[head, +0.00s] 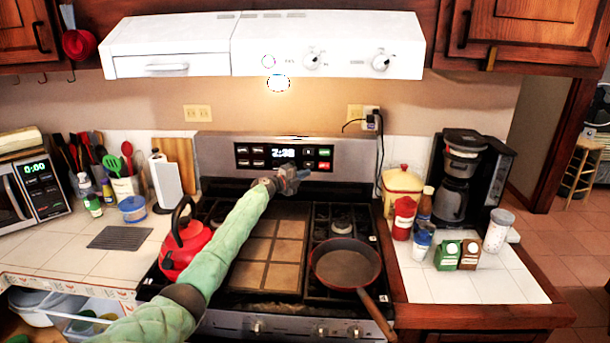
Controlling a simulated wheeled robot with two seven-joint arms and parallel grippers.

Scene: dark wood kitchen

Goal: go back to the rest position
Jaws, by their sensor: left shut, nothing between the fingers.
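My left arm comes in from the lower left in a green quilted sleeve and reaches across the stove (210,315). My left gripper (296,178) is shut and empty above the back of the stove, in front of its control panel (283,157). My right gripper is not in view.
A red kettle (178,248) stands at the stove's left, close to my arm. A red pan (345,262) sits on the right burners, its handle toward the front. A white range hood (265,48) hangs above. A coffee maker (460,180) and condiments stand on the right counter.

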